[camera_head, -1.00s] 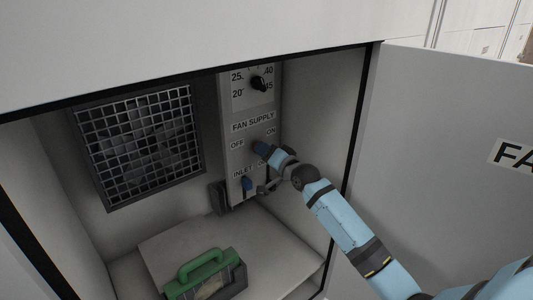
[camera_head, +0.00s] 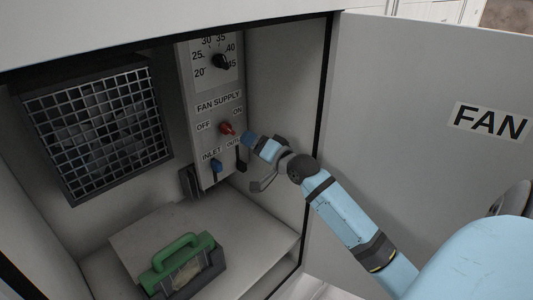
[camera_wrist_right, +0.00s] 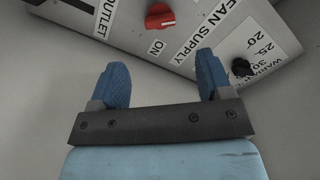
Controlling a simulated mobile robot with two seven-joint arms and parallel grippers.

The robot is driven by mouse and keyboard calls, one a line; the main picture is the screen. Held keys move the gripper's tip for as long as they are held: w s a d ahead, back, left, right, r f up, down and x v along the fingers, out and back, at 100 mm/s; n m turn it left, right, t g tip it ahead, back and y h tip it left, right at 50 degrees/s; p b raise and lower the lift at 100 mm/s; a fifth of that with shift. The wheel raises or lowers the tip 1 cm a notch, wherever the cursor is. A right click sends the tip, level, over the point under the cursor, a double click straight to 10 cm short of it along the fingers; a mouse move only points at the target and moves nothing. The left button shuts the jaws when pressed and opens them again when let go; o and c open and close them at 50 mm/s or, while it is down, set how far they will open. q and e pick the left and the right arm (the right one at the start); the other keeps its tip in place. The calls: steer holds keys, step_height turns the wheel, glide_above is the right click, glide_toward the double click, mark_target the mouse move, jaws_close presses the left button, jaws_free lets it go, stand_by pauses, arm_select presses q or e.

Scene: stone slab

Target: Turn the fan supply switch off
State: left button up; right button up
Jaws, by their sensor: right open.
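The fan supply switch is a red rotary knob (camera_head: 227,128) on the grey control panel, below the FAN SUPPLY label and between the OFF and ON marks. It also shows in the right wrist view as a red knob (camera_wrist_right: 160,17) at the top, near the word ON. Its exact setting is hard to tell. My right gripper (camera_head: 247,138) is just to the right of the knob, apart from it. In the wrist view the blue fingers of my right gripper (camera_wrist_right: 162,76) are spread and empty, with the knob beyond their tips. My left gripper is not in view.
A black dial (camera_head: 220,62) is above the switch; a blue inlet lever (camera_head: 216,165) and a dark outlet lever (camera_head: 241,160) are below. A mesh-covered fan (camera_head: 95,125) is at left. The open FAN door (camera_head: 420,120) is at right.

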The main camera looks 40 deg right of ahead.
steer(key=s, duration=0.4)
steer(key=shift+s+d, duration=0.2)
steer(key=shift+s, duration=0.2)
steer(key=s+a+f+n+g, duration=0.1)
steer(key=s+a+f+n, duration=0.15)
steer(key=f, duration=0.25)
steer(key=s+a+f+n+g+p, duration=0.1)
steer(key=s+a+f, duration=0.1)
steer(key=a+f, duration=0.3)
steer(key=s+a+f+n+g, duration=0.1)
steer(key=s+a+f, duration=0.1)
steer(key=f, duration=0.4)
steer(key=s+a+f+n+g+y+p, duration=0.1)
steer(key=s+a+f+n+g, duration=0.3)
steer(key=s+a+f, duration=0.9)
steer(key=s+a+n, duration=0.2)
steer(key=s+n, duration=0.1)
steer(key=shift+a+f+y+p, duration=0.2)
steer(key=shift+f+y+p, duration=0.1)
steer(key=shift+f, duration=0.05)
steer(key=shift+n, duration=0.25)
